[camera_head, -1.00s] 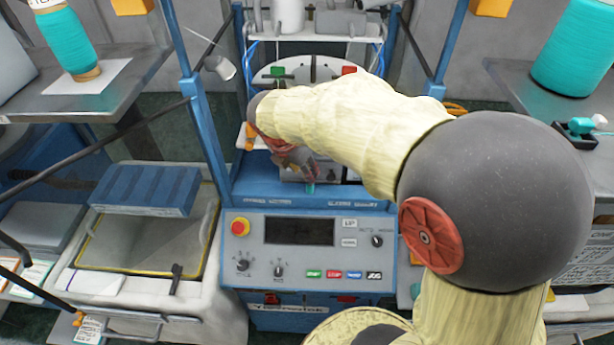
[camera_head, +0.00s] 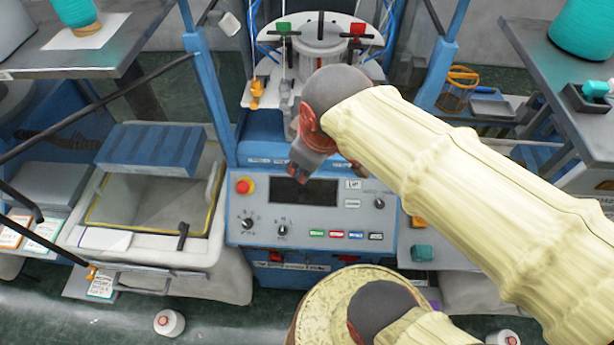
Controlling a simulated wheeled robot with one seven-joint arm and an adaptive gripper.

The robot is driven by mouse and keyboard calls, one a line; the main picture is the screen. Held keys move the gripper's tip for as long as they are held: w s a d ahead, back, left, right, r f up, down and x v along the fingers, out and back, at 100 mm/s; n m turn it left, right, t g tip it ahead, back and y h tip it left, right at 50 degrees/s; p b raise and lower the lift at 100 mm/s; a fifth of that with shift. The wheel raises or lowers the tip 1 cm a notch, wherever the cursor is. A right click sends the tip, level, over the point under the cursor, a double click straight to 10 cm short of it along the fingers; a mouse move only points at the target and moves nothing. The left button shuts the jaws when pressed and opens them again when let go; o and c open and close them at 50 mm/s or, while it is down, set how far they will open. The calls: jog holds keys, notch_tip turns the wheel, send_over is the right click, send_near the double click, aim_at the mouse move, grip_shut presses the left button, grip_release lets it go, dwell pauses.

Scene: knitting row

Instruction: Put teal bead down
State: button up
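My gripper (camera_head: 298,172) points down in front of the knitting machine, just above the top edge of its control panel (camera_head: 310,222). My arm comes in from the right. The fingertips are small and dark, and I cannot tell whether they are open or shut. No teal bead shows at the fingertips now. A small teal block (camera_head: 422,253) lies on the pale surface right of the control panel; I cannot tell whether it is the bead.
A large teal yarn cone (camera_head: 590,25) and a black tray (camera_head: 590,103) with a teal and white piece stand on the right table. Another teal cone (camera_head: 75,12) stands at the left. A blue ribbed block (camera_head: 150,150) lies on the left bin. Blue posts flank the machine.

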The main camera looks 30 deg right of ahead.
jog(key=s+m, duration=0.1)
jog(key=s+a+m, duration=0.1)
jog(key=m, duration=0.1)
jog(key=s+a+m+t+y, duration=0.1)
jog(key=s+m, duration=0.1)
jog(key=shift+a, duration=0.1)
jog(key=shift+f, duration=0.1)
notch_tip(320, 180, down, 12)
jog(key=b, duration=1.2)
